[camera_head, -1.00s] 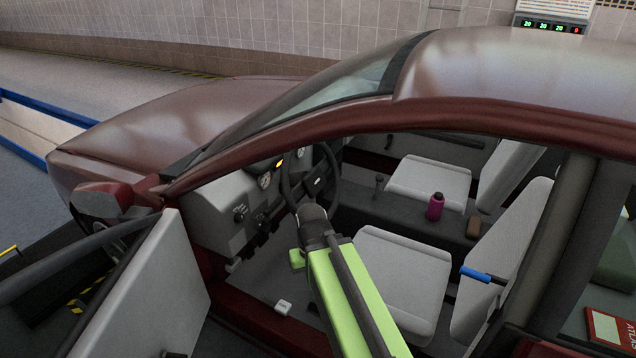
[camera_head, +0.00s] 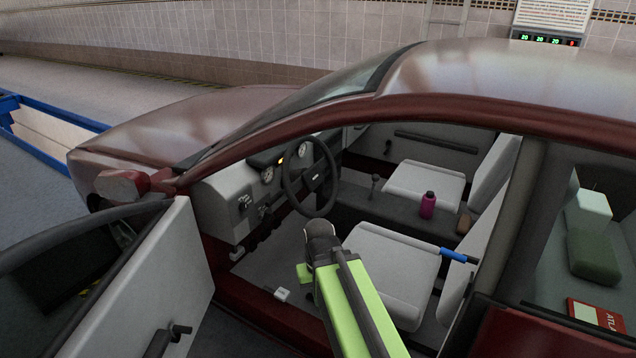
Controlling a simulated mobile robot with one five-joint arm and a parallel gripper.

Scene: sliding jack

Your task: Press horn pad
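The horn pad (camera_head: 315,181) is the dark centre of the black steering wheel (camera_head: 329,200), with a small pale badge on it. The wheel is inside the red car, in front of the dashboard. My green arm reaches in through the open door. The dark end of my arm, with my gripper (camera_head: 320,238), is below and just right of the wheel, apart from the pad in the picture. The fingers are not distinct, so I cannot tell whether they are open or shut.
The open car door (camera_head: 160,275) stands at the left. The front seat (camera_head: 390,265) is right of my arm. A magenta bottle (camera_head: 428,205) stands on the console beside a gear lever (camera_head: 375,186). The roof edge (camera_head: 450,112) arches above, and a blue-handled item (camera_head: 455,255) is by the seat back.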

